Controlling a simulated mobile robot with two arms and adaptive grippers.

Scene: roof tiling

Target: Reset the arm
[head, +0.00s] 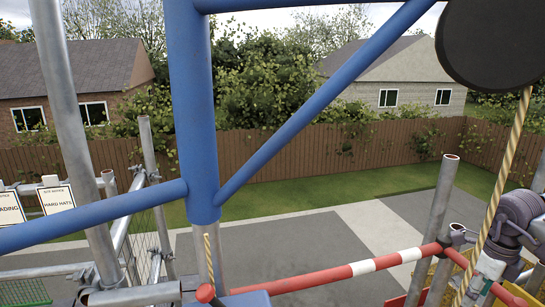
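A thick blue post (193,110) stands left of the middle. Blue tubes branch from it, one of them a diagonal brace (320,105) rising to the upper right. A black round disc (490,42) fills the top right corner. A twisted tan rope (503,185) hangs down below it.
A red and white rail (365,267) crosses the lower right. Grey scaffold tubes (436,215) stand at both sides. Warning signs (57,199) hang at left. Beyond lie paving, grass, a wooden fence (300,155) and houses.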

